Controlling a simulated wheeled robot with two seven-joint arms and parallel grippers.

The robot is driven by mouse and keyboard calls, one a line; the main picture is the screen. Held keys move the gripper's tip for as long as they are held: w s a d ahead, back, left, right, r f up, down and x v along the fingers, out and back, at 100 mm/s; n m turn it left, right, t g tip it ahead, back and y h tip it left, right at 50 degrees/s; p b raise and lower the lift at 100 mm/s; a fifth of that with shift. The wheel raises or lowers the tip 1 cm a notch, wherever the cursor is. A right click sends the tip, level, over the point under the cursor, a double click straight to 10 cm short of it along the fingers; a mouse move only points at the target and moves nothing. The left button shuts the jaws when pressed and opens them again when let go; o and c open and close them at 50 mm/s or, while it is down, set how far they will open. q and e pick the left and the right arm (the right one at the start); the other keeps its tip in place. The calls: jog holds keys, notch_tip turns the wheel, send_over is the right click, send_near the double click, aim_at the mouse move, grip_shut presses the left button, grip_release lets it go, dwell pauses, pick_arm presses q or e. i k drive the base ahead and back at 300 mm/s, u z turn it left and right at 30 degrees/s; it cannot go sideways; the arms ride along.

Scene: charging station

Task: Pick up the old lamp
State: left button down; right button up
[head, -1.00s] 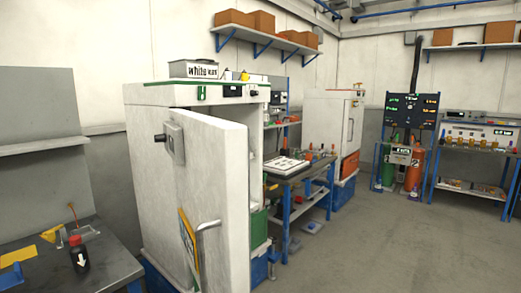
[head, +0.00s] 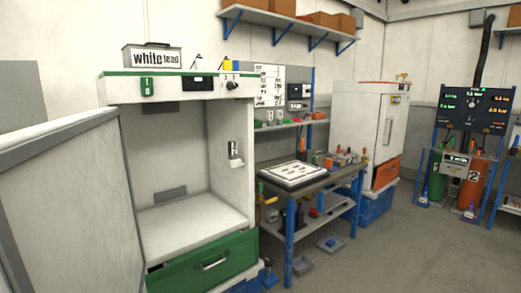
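I cannot make out a lamp for certain in the head view. A white cabinet (head: 165,165) stands at the left centre with its front open. Its pale door (head: 75,195) is swung out to the left. The inside floor (head: 190,216) looks bare. A small grey and white fitting (head: 235,151) is on the right inner wall; I cannot tell what it is. Neither of my grippers is in view.
A green drawer (head: 205,262) is below the cabinet opening. A workbench (head: 325,180) with a white board (head: 293,174) and small tools stands to the right. A second white cabinet (head: 360,120) is behind it. The grey floor (head: 400,250) at right is clear.

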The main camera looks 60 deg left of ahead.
aim_at(232, 145)
jog(key=i, duration=2.25)
jog(key=u, duration=2.95)
